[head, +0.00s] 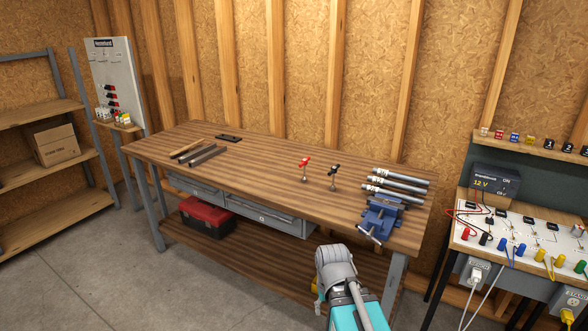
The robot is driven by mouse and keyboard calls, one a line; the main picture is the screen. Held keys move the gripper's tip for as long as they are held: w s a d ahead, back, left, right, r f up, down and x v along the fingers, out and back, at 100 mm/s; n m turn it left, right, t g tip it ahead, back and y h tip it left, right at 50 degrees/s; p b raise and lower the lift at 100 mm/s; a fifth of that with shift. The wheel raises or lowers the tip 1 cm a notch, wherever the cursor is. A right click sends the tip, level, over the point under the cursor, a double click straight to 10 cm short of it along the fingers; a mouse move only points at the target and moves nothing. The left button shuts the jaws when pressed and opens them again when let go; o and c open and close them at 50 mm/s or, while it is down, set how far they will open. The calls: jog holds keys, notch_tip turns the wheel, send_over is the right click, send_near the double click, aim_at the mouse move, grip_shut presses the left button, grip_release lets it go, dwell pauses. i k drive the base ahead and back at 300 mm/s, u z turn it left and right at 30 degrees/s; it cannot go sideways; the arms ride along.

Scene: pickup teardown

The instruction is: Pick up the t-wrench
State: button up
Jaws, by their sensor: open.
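Two small upright tools with T-shaped tops stand on the wooden workbench (262,185), right of its middle. One has a red top (304,162) and the other a black top (335,171). Both have thin pale shafts. I cannot tell for certain which one is the t-wrench. My teal and grey arm shows at the bottom centre, in front of the bench and below both tools. My gripper's fingers are not visible.
A blue vise (381,217) and several metal tubes (400,187) are at the bench's right end. Bars (205,156) and a flat black piece (229,138) lie at left. A red toolbox (207,216) sits below. The bench middle is clear. An electrical table (515,265) stands right.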

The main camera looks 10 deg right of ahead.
aim_at(304, 160)
jog(key=z, duration=0.1)
jog(key=i, duration=0.9)
jog(key=z, duration=0.05)
